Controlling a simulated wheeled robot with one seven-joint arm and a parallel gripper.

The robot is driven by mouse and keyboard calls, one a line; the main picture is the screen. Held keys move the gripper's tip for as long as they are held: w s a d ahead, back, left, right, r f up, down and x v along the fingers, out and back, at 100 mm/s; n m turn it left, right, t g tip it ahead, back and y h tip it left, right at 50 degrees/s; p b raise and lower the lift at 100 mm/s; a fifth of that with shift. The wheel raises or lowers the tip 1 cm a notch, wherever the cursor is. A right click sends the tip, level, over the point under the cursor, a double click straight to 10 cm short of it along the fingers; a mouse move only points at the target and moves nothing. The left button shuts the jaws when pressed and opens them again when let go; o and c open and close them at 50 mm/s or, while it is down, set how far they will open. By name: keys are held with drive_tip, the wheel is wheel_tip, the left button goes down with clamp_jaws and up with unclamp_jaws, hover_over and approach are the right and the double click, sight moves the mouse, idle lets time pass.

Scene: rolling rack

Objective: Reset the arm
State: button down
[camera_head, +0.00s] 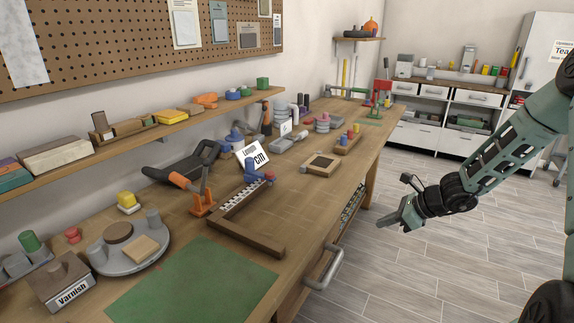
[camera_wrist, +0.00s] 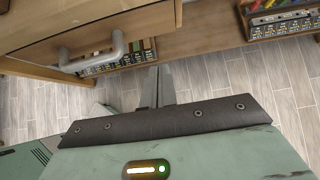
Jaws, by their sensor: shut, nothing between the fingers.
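My green arm reaches in from the right in the head view. My gripper (camera_head: 390,222) hangs over the floor, apart from the right edge of the long wooden workbench (camera_head: 340,170). Its fingers are shut and nothing shows between them. In the wrist view my gripper (camera_wrist: 166,86) points toward the side of the bench. There, a wooden drawer (camera_wrist: 110,35) with a grey handle (camera_wrist: 92,48) is at the upper left, and the gripper touches neither.
A white cabinet (camera_head: 435,135) stands at the back. The tiled floor (camera_head: 440,270) around my gripper is clear.

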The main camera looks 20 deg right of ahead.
drive_tip(key=s+a+r+n+g, duration=0.25)
drive_tip(key=a+n, duration=0.25)
drive_tip(key=a, duration=0.3)
drive_tip(key=s+a+r+n+g, duration=0.1)
drive_tip(key=s+a+r+n, duration=0.1)
drive_tip(key=a+r+n, duration=0.35)
drive_tip(key=s+a+r+n+g, duration=0.25)
drive_tip(key=a+n, duration=0.25)
drive_tip(key=a, duration=0.6)
drive_tip(key=s+a+r+n+h, duration=0.2)
drive_tip(key=s+a+r+n, duration=0.1)
drive_tip(key=s+n, duration=0.7)
drive_tip(key=s+a+r+n+h, duration=0.3)
drive_tip(key=s+a+n, duration=0.2)
drive_tip(key=s+n, duration=0.5)
drive_tip(key=shift+s+r+g, duration=0.15)
drive_tip(key=shift+s+g, duration=0.25)
drive_tip(key=shift+s, duration=0.45)
drive_tip(key=shift+a, duration=0.1)
